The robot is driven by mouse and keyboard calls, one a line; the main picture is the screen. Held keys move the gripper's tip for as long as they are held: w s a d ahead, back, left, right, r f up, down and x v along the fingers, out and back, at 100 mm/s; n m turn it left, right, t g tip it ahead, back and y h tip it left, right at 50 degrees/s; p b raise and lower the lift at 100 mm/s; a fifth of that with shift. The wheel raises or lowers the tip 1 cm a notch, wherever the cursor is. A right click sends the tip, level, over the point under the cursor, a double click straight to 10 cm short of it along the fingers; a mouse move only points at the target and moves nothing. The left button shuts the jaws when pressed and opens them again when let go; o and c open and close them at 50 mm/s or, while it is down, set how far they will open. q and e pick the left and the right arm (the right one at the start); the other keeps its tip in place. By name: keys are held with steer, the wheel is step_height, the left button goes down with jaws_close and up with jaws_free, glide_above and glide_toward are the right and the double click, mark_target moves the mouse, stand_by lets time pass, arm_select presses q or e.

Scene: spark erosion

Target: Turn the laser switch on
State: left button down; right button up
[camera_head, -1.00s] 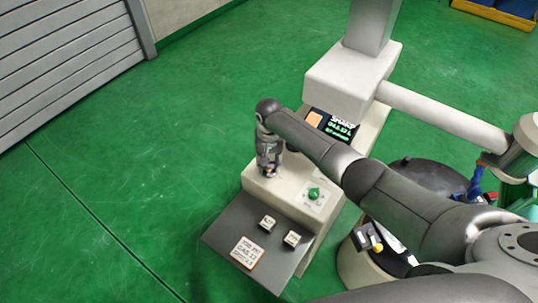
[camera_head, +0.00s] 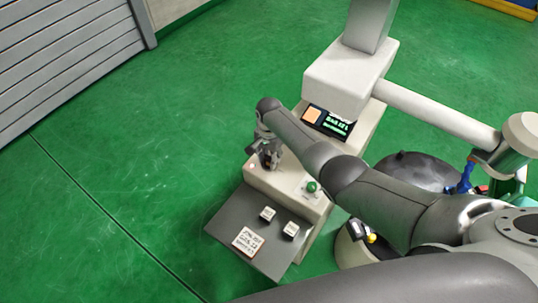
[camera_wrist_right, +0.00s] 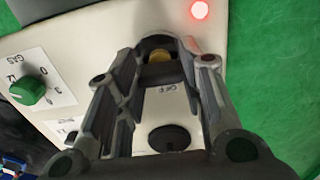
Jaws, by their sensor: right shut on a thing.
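A pale control box (camera_head: 260,182) stands in the middle of the head view. My right gripper (camera_head: 268,162) is over its top left end. In the right wrist view, my right gripper (camera_wrist_right: 160,50) is shut on a small brass-coloured switch part (camera_wrist_right: 159,56) between its fingertips. The fingers hide much of it, and its exact position cannot be told. A round red light (camera_wrist_right: 200,10) glows near the fingertips. A black round knob (camera_wrist_right: 170,138) shows between the fingers. My left gripper is not in view.
A green knob (camera_head: 312,186) sits on the box, also in the right wrist view (camera_wrist_right: 28,90). A grey sloping panel (camera_head: 225,222) carries two small white buttons and a label plate. A display (camera_head: 325,122) is behind. Green floor is clear at left.

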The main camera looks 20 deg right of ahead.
mark_target(269, 156)
stand_by(0.4)
steer(key=o, duration=1)
step_height(269, 156, up, 12)
steer(key=shift+r, duration=0.1)
stand_by(0.5)
